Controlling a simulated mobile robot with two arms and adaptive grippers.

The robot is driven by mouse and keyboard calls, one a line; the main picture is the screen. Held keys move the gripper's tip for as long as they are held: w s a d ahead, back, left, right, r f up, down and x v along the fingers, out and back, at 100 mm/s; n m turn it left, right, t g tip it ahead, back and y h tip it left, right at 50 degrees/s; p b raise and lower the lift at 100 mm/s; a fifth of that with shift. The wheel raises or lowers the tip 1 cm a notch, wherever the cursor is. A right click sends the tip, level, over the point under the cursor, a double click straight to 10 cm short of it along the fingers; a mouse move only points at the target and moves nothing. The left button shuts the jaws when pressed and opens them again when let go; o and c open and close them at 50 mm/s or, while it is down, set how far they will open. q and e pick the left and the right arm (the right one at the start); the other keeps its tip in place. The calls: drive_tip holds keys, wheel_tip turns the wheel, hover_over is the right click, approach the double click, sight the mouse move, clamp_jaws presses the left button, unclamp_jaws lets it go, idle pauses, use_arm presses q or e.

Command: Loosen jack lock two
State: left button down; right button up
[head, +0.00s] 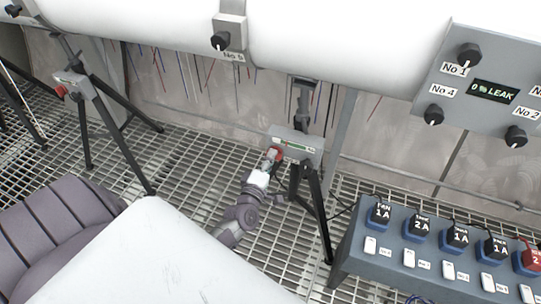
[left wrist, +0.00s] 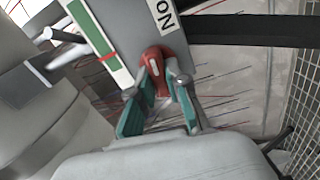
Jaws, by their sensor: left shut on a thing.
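The jack at the centre is a black tripod stand with a grey head box (head: 300,145) and a green level strip. A red lock knob (head: 278,151) sits at the left end of that box. My left gripper (head: 271,158) reaches up to it. In the left wrist view the left gripper's teal-padded fingers (left wrist: 163,82) are closed around the red knob (left wrist: 154,56), on the end of the grey box (left wrist: 122,35). The box's label shows only "NO"; its number is out of view. My right gripper is not in view.
Another tripod jack (head: 75,80) with a red knob stands at left. A white pipe (head: 340,40) runs overhead with black valve knobs. A grey panel (head: 480,75) reads "0 % LEAK". A breaker box (head: 400,270) stands at lower right. The floor is steel grating.

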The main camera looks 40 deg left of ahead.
use_arm(q)
drive_tip(key=c, duration=1.1)
unclamp_jaws()
drive_tip(key=shift+c, duration=0.2)
drive_tip(key=v, duration=1.2)
drive_tip(key=shift+f, duration=0.1)
